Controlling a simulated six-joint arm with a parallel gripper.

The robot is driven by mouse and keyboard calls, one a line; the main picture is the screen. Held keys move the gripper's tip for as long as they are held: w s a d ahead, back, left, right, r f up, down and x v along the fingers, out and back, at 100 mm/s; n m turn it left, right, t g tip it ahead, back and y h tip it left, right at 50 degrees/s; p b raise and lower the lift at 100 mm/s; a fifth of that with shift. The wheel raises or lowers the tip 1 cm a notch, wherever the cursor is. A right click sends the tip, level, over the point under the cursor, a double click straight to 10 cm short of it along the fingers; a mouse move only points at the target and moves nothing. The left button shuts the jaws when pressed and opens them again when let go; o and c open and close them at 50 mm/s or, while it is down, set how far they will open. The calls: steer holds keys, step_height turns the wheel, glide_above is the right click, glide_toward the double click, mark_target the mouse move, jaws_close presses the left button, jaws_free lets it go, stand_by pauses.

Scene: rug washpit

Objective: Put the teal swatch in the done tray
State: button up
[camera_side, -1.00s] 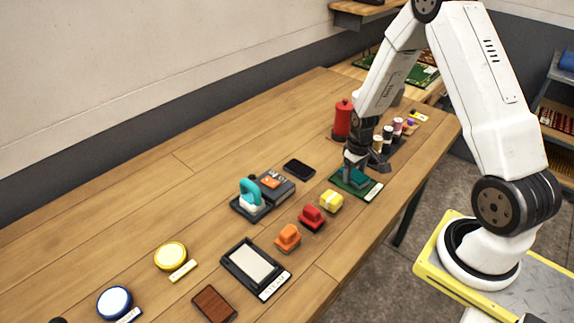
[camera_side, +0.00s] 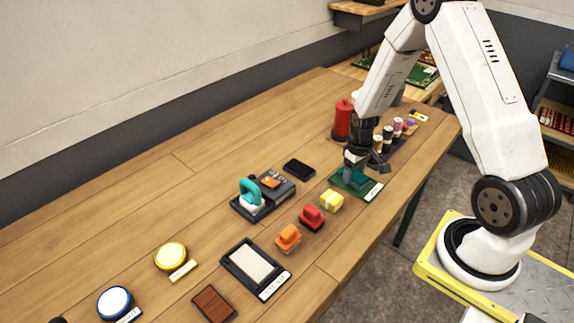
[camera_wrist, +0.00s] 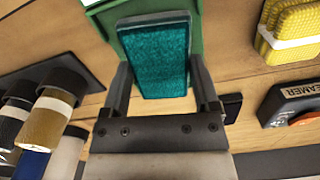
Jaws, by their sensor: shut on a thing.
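The teal swatch (camera_wrist: 158,60) is a flat textured rectangle between the two fingers of my gripper (camera_wrist: 160,78) in the wrist view. In the side view my gripper (camera_side: 353,172) is low over a green mat or tray (camera_side: 368,190) with a white label, shut on the teal swatch (camera_side: 357,178). The green surface (camera_wrist: 112,32) shows behind the swatch in the wrist view. I cannot tell whether the swatch still touches it.
Yellow (camera_side: 332,201), red (camera_side: 312,217) and orange (camera_side: 288,238) pieces stand between the green surface and the black-rimmed tray. A teal-handled tool (camera_side: 250,194) is left of them. Several spools (camera_side: 388,135) and a red canister (camera_side: 343,119) are behind my gripper. The left tabletop is mostly clear.

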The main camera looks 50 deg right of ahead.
steer(key=shift+f, duration=0.4)
stand_by(0.4)
steer(key=o, duration=1.1)
steer(key=shift+r, duration=0.1)
steer(key=shift+r, duration=3.45)
steer(key=s+a+r+t, duration=0.1)
steer(key=s+a+r, duration=0.1)
steer(key=a, duration=0.4)
steer(key=s+a+r+n, duration=0.1)
steer(key=s+a+r, duration=0.1)
steer(key=a+r, duration=0.2)
steer(key=s+a+r+t, duration=0.1)
steer(key=s+a+r, duration=0.1)
steer(key=a, duration=0.6)
steer(key=shift+s+a+r+n+t, duration=0.2)
steer(key=shift+a+r+n+t, duration=0.1)
steer(key=shift+r+n, duration=0.1)
